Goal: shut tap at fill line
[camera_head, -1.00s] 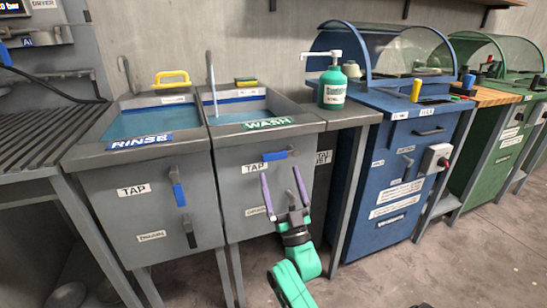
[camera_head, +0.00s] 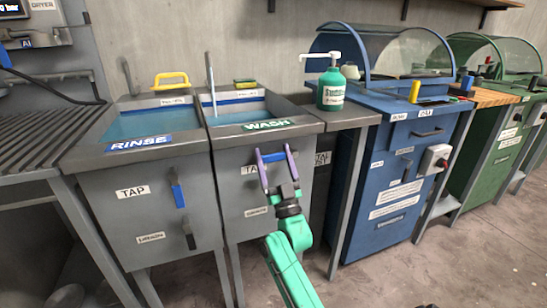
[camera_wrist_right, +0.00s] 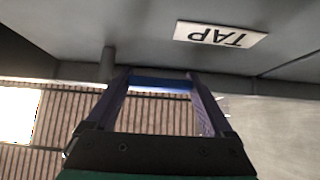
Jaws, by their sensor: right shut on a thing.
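The wash basin's tap lever (camera_head: 273,157) is blue and lies about level across the front of the grey cabinet, below the green WASH label (camera_head: 268,125). My right gripper (camera_head: 276,152) is at this lever, its two purple fingers shut on its ends. In the right wrist view, the blue lever (camera_wrist_right: 160,84) spans between the fingers, with the TAP label (camera_wrist_right: 221,35) above right. The wash basin holds blue water (camera_head: 240,117), and a blue band (camera_head: 240,99) shows on its back wall above the water. My left gripper is not in view.
To the left, the rinse basin's blue tap lever (camera_head: 178,195) hangs upright. Dark drain levers (camera_head: 189,236) sit lower on the cabinet. A green soap bottle (camera_head: 331,88) stands on the counter at right. The floor (camera_head: 400,270) in front is clear.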

